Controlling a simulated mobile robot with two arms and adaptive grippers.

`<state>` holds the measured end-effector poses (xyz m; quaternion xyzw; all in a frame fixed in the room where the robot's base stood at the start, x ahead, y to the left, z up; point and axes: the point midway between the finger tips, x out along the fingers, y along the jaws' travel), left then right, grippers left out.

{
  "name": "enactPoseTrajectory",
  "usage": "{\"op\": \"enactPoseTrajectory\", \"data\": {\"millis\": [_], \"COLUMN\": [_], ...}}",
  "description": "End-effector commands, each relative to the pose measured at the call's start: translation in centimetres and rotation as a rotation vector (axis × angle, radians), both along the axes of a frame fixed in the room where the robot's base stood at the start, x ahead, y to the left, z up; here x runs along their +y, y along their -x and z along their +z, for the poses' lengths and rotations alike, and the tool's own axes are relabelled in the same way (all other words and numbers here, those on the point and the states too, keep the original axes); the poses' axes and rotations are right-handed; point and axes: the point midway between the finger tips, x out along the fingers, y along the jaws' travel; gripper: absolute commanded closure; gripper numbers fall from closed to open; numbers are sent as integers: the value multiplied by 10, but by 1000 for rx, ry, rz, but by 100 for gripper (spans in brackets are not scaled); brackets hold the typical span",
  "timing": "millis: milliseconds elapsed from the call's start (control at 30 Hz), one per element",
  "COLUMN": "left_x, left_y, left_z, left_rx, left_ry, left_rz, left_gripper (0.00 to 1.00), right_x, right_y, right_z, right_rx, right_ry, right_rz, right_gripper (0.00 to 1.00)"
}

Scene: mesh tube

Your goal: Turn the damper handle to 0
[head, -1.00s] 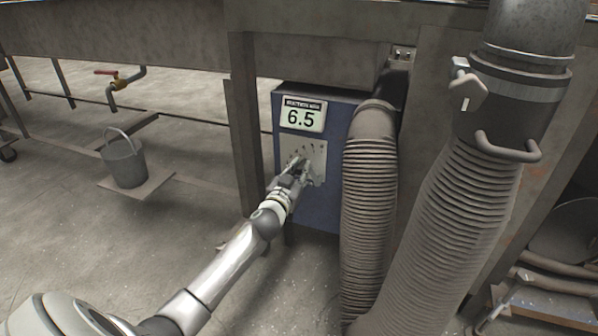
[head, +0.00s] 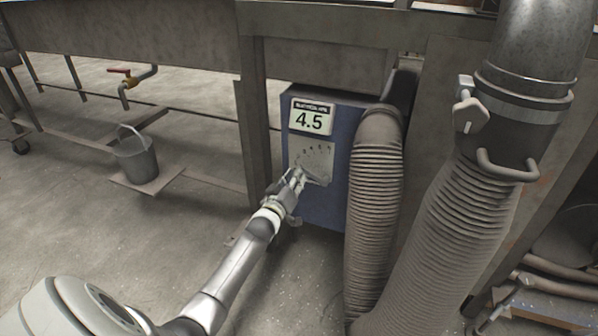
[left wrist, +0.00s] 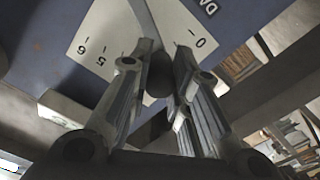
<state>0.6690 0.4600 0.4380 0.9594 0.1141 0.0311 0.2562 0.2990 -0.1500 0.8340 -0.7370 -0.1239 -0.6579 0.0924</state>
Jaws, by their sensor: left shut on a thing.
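The blue damper box (head: 322,208) stands under the bench frame. Its white display (head: 311,117) reads 4.5. A pale scale plate (head: 318,160) with small marks sits below the display. My left gripper (head: 297,178) is at the plate's lower left and covers most of the handle. In the left wrist view, my left gripper (left wrist: 166,62) is shut on the dark damper handle (left wrist: 160,80). The scale (left wrist: 95,40) there shows 0 at one end and 5 and 6 toward the other; the middle marks are partly hidden. My right gripper is not in view.
A ribbed hose (head: 374,205) rises close to the box's right side, with a thicker hose (head: 440,240) further right. A bench leg (head: 256,120) stands just left of the box. A bucket (head: 136,160) and a red-handled tap (head: 122,75) are at the left.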

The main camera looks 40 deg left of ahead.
Motion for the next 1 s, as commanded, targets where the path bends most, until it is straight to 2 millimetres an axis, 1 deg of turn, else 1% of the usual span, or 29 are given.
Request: {"op": "enactPoseTrajectory", "data": {"millis": [200, 500, 700, 1000], "left_x": [6, 8, 8, 8], "left_y": [2, 2, 3, 3], "left_z": [-18, -34, -40, -42], "left_rx": [-38, -84, -99, -107], "left_ry": [185, 371, 436, 466], "left_rz": [1, 0, 0, 0], "left_gripper": [100, 100, 100, 100], "right_x": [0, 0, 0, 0], "right_y": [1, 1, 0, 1], "right_z": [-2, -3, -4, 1], "right_rx": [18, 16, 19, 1], "right_ry": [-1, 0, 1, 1], "right_rz": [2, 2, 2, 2], "right_gripper": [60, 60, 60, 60]}}
